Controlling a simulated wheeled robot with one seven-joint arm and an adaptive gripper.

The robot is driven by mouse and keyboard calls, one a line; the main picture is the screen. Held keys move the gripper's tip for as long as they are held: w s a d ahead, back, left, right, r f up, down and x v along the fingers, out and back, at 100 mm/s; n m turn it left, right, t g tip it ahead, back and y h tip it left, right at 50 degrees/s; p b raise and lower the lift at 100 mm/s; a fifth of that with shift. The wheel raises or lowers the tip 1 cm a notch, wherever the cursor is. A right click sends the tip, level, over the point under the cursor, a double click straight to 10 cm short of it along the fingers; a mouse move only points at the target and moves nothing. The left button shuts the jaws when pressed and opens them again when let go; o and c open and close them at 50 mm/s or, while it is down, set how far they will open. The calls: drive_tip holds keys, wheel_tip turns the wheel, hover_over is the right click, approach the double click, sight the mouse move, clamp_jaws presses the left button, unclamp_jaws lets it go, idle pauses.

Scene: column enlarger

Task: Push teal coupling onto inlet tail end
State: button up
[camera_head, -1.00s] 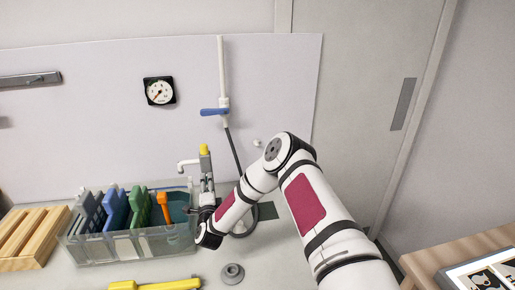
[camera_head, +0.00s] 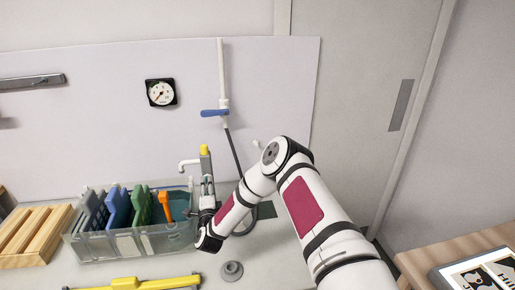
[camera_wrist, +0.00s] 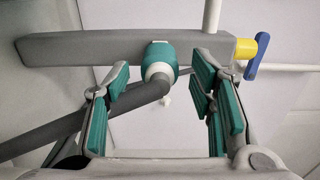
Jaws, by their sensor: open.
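The teal coupling (camera_wrist: 160,55) shows in the wrist view between and beyond my fingertips, in front of a grey bar-shaped body (camera_wrist: 95,48). A white collar (camera_wrist: 160,71) sits at its near end, and a dark grey hose (camera_wrist: 150,95) meets it from the lower left. My gripper (camera_wrist: 162,68) is open, with one teal-padded finger on each side and a gap to the coupling. I cannot tell the inlet tail end apart from the collar. In the head view my gripper (camera_head: 207,187) is at the grey post (camera_head: 205,163) with the yellow top; the coupling is hidden there.
A clear bin (camera_head: 130,243) with coloured plates stands left of my gripper, beside a wooden rack (camera_head: 35,235). A yellow bar (camera_head: 140,283) and a grey round piece (camera_head: 231,270) lie in front. A blue-handled valve (camera_head: 214,112) and hose (camera_head: 236,155) are behind.

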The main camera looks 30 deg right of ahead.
drive_tip(key=shift+p+v, duration=0.65)
drive_tip(key=shift+v, duration=0.5)
drive_tip(key=v, duration=1.2)
drive_tip(key=w+a+r+n+g+y+b, duration=0.1)
drive_tip(key=w+a+r+n+y, duration=0.15)
drive_tip(key=w+r+n, duration=0.2)
drive_tip(key=w+a+r+n+y+b, duration=0.1)
drive_tip(key=w+a+r+n+y, duration=0.1)
drive_tip(key=w+r+n+y, duration=0.25)
drive_tip(key=s+r+n+g+b, duration=0.1)
drive_tip(key=s+r+n+g, duration=0.1)
drive_tip(key=r+n, duration=0.3)
drive_tip(key=s+r+n+g, duration=0.2)
drive_tip(key=s+r, duration=0.1)
drive_tip(key=r, duration=0.4)
drive_tip(key=s+d+r+n+g+h+b, duration=0.1)
drive_tip(key=s+d+r+n+g, duration=0.2)
drive_tip(key=s, duration=0.4)
drive_tip(key=s+d+r+g+h+b, duration=0.1)
drive_tip(key=s+d+r, duration=0.2)
drive_tip(key=s+r, duration=0.25)
drive_tip(key=s+d+n+g+b, duration=0.1)
drive_tip(key=s+d+n+g, duration=0.1)
drive_tip(key=s, duration=1.8)
drive_tip(key=shift+d+r+g, duration=0.2)
drive_tip(key=shift+d+g, duration=0.2)
drive_tip(key=shift+d, duration=0.1)
